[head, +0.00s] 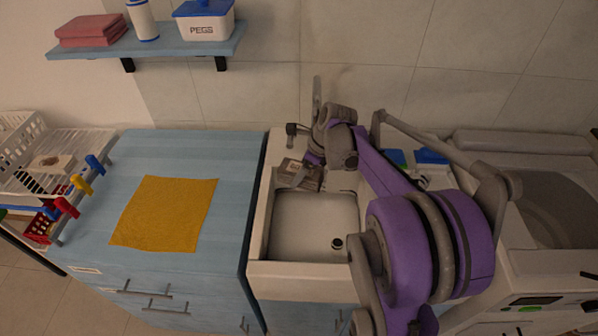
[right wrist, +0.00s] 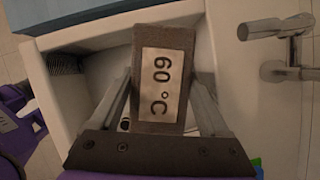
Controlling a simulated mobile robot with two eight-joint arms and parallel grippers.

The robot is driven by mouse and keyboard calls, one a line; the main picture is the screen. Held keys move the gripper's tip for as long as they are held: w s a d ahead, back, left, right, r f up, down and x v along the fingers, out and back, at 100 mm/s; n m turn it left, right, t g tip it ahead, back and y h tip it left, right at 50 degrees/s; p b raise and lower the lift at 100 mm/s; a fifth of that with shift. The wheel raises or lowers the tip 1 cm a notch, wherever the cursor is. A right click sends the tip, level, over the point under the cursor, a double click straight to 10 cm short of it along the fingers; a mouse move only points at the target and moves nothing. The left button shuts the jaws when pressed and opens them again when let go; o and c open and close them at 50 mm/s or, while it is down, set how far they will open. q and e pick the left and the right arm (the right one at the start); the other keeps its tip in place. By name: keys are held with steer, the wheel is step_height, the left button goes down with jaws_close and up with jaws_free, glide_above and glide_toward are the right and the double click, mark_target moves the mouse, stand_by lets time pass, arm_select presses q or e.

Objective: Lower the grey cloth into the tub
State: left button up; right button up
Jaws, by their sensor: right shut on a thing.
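A dark grey piece with a white "60°C" label, apparently the grey cloth (head: 309,181), is in my right gripper (head: 303,174). In the right wrist view the cloth (right wrist: 152,122) sits between the two fingers of the right gripper (right wrist: 160,100), label facing the camera. The tub (head: 300,268) is a pale rectangular basin. The cloth is over its back left part in the head view; its height above the floor of the tub is hard to tell. The tub's pale wall (right wrist: 66,88) shows behind the cloth in the wrist view. My left gripper is not in view.
A tap (right wrist: 280,30) stands beside the tub. A blue counter (head: 235,170) with a yellow cloth (head: 165,213) is on the left, beside a white rack (head: 80,145) with coloured pegs. A machine with a round opening (head: 560,205) is on the right. A shelf (head: 180,42) hangs above.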

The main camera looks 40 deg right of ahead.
step_height(320, 180, down, 21)
steer(key=b, duration=1.3)
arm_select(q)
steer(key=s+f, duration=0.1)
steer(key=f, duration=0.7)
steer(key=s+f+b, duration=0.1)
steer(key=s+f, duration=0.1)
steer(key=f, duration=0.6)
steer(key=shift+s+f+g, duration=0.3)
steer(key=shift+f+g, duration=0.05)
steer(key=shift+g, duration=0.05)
arm_select(e)
steer(key=shift+f, duration=0.75)
steer(key=o, duration=1.3)
steer(key=shift+s+r, duration=0.1)
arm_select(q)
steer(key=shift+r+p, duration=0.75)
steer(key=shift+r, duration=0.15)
arm_select(e)
steer(key=v, duration=1)
steer(key=shift+r, duration=0.35)
steer(key=shift+s, duration=0.1)
